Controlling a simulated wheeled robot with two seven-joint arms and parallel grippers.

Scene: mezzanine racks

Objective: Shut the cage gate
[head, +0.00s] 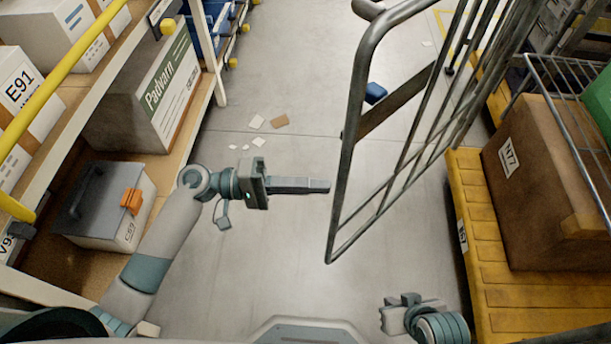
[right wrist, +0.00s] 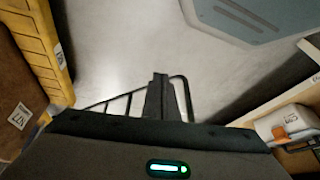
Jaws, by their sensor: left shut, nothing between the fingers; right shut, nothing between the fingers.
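The cage gate (head: 351,125) is a grey metal frame with bars, standing out over the aisle floor in the head view, right of centre. Its near lower corner points toward me. My left gripper (head: 328,186) is shut and empty, its fingers pointing right with the tips just left of the gate's upright edge. I cannot tell whether they touch it. My right gripper (head: 400,302) is low at the right in the head view, below the gate's lower corner and apart from it. In the right wrist view its shut, empty fingers (right wrist: 158,90) show in front of the gate's bars (right wrist: 112,104).
A yellow platform (head: 500,305) with a brown box (head: 545,200) marked N77 stands at the right. A shelf rack (head: 190,115) with boxes and a grey case (head: 95,210) lines the left. Paper scraps (head: 257,122) and a blue object (head: 376,92) lie on the floor.

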